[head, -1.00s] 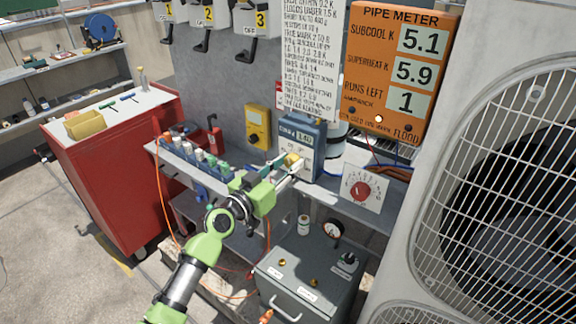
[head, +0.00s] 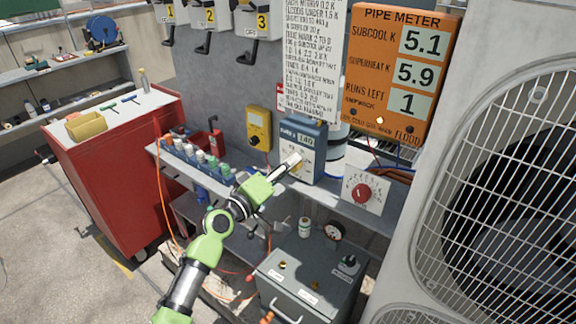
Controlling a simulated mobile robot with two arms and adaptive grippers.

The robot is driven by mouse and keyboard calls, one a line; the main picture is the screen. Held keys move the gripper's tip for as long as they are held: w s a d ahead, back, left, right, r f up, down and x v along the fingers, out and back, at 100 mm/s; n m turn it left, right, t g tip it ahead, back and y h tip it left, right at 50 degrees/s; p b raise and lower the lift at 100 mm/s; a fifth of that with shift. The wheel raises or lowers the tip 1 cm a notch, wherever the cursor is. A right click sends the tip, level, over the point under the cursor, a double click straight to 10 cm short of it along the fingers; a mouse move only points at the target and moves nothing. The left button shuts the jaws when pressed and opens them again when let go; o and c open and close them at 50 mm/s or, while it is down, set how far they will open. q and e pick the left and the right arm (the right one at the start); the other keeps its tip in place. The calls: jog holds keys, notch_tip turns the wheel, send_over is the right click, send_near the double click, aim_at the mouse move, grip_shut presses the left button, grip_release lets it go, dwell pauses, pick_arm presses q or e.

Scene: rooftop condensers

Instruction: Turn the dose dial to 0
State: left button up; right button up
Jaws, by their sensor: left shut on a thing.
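The blue meter box (head: 318,150) stands on the grey shelf, with a small display and a pale dial face (head: 305,150) on its front. I take this face to be the dose dial; its marks are too small to read. My left gripper (head: 292,162) reaches up from below and is shut at the lower front of the box, on what looks like the dial's knob. The fingers hide the knob and its pointer. My right gripper is not in view.
A white panel with a red knob (head: 362,193) stands right of the box. A yellow meter (head: 258,128) hangs on the wall to the left. Several small bottles line the shelf's left part. A grey case (head: 312,270) stands below, and a large condenser (head: 440,150) fills the right.

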pick_arm(q)
jog(key=n, duration=0.3)
jog(key=shift+n+p, duration=0.35)
jog(key=shift+n, duration=0.05)
jog(key=n+p, duration=0.1)
jog(key=n, duration=0.3)
jog(key=shift+f, duration=0.2)
jog(key=shift+n, duration=0.4)
jog(key=o, duration=1.1)
jog(key=v, duration=1.2)
